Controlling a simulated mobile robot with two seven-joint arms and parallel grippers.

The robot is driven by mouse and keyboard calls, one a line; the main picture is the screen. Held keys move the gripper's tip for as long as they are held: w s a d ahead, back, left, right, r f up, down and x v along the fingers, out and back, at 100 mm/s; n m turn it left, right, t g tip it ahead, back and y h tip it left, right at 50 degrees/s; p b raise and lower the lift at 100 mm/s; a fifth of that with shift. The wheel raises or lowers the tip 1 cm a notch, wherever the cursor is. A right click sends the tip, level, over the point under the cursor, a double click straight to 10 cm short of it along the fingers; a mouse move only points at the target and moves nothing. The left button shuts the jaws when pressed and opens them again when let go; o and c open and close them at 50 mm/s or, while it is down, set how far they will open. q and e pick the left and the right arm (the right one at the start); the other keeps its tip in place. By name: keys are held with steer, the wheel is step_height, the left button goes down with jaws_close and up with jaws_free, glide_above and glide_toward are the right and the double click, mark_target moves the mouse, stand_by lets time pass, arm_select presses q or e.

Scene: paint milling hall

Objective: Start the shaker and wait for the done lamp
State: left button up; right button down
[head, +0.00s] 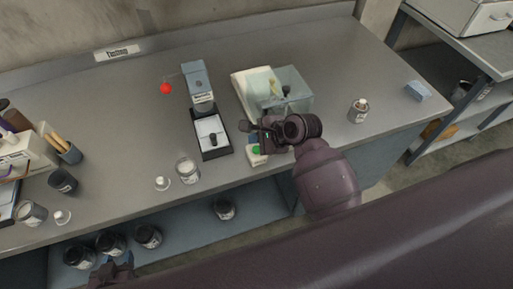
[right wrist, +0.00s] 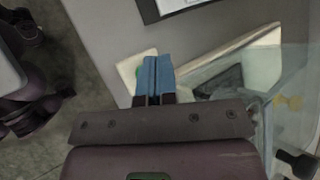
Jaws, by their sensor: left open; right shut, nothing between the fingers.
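The shaker (head: 240,88) appears to be the cream machine with a clear cover (head: 292,82) at the middle of the bench. A green button (head: 256,149) shows on a pale block at its front. My right gripper (head: 252,128) is over this block and hides part of the shaker front. My left gripper (head: 112,272) is open at the bottom left, off the bench front. I cannot make out a done lamp.
A blue-grey device (head: 197,82) with a black-framed plate (head: 212,131) stands left of the shaker, with a red ball (head: 166,88) beside it. A jar (head: 187,170) stands in front.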

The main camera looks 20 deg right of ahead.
mark_target(256, 149)
steer(key=shift+f, duration=0.65)
stand_by(0.8)
steer(key=shift+f, duration=0.15)
stand_by(0.8)
steer(key=shift+f, duration=0.25)
